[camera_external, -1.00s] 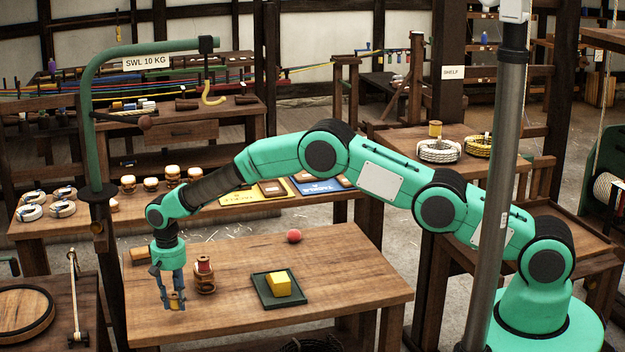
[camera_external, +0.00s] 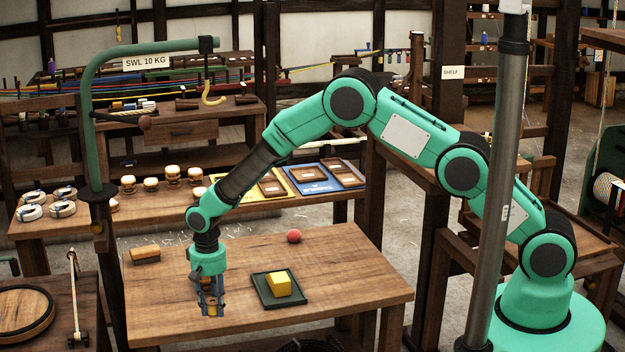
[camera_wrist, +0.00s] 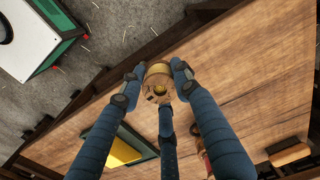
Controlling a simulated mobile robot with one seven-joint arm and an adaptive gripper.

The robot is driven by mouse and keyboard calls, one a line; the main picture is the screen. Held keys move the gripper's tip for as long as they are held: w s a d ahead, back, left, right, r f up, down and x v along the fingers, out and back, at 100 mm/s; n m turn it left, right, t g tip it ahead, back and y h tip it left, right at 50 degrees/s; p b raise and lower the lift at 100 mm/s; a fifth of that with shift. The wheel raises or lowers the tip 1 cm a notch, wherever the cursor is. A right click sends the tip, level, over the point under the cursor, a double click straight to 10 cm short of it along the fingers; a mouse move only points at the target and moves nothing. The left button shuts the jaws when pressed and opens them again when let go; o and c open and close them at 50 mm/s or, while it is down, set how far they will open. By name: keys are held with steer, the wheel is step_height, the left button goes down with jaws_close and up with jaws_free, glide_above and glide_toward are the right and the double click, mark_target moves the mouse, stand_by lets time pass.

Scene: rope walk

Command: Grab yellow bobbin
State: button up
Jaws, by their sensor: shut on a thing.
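The yellow bobbin (camera_wrist: 158,71), a small spool with wooden ends, sits between my fingertips in the wrist view, one end facing the camera. My gripper (camera_external: 211,305) points down over the front part of the wooden table and is shut on it. The fingers also show in the wrist view (camera_wrist: 157,88), closing on the bobbin from several sides. In the external view the fingers hide most of the bobbin (camera_external: 211,309). Whether it touches the tabletop is hard to tell.
A dark green tray (camera_external: 263,291) holding a yellow block (camera_external: 279,282) lies right of my gripper. A red bobbin, partly hidden by a finger, stands close by in the wrist view (camera_wrist: 206,162). A red ball (camera_external: 294,236) and a brown block (camera_external: 145,254) lie farther back on the table (camera_external: 350,265).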

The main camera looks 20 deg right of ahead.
steer(key=shift+s+d, duration=0.5)
steer(key=shift+d, duration=0.2)
